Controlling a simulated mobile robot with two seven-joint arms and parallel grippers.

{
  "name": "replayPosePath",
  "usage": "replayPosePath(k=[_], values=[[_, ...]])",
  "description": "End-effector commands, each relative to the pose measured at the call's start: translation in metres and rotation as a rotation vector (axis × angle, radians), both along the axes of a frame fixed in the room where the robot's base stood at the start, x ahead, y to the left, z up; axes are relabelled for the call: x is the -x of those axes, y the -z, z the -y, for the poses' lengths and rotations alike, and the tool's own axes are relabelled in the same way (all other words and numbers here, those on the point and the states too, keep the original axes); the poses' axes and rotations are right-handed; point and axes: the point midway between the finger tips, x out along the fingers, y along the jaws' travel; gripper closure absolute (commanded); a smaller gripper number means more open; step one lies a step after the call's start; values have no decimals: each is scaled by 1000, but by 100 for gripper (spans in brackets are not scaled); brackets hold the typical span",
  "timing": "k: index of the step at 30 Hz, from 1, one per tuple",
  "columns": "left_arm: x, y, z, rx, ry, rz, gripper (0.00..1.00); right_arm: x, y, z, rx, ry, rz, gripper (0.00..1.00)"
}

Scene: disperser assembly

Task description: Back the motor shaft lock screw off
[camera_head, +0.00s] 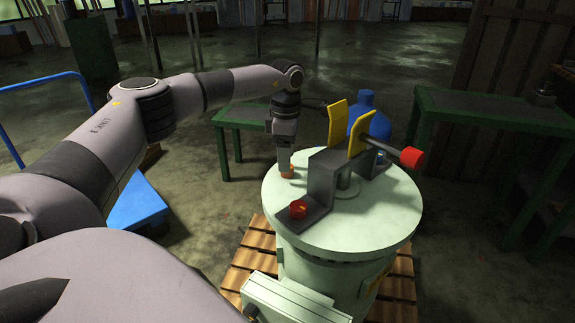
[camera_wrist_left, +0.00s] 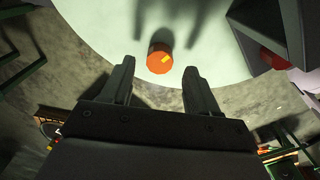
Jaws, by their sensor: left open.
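An orange-red round cap (camera_head: 287,173) stands near the left edge of the pale green drum lid (camera_head: 385,215); which part is the lock screw is not marked. My left gripper (camera_head: 285,164) points down over this cap. The left wrist view shows its two fingers (camera_wrist_left: 158,70) apart, with the cap between and just beyond the tips. Contact cannot be told. A second red cap (camera_head: 298,209) sits on the foot of the dark bracket (camera_head: 328,172). My right gripper is not in view.
Two yellow plates (camera_head: 337,122) and a dark shaft with a red end (camera_head: 411,157) rise above the lid. A blue container (camera_head: 368,112) stands behind. Green tables (camera_head: 425,98) stand behind and right. The drum rests on a wooden pallet (camera_head: 245,262).

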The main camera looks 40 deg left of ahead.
Motion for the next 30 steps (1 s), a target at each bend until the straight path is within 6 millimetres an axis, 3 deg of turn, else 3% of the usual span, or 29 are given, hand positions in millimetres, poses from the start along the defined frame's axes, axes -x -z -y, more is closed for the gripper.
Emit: replayPosePath(k=[6, 15, 20, 21, 30], values=[[0, 23, 0, 0, 1, 1, 40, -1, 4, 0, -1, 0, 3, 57], [0, 25, 1, 0, 1, 1, 40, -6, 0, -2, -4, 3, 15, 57], [0, 25, 1, 0, 1, 1, 92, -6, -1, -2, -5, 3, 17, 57], [0, 25, 1, 0, 1, 1, 96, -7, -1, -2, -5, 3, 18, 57], [0, 23, 1, 2, -29, 0, 96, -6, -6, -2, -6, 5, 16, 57]])
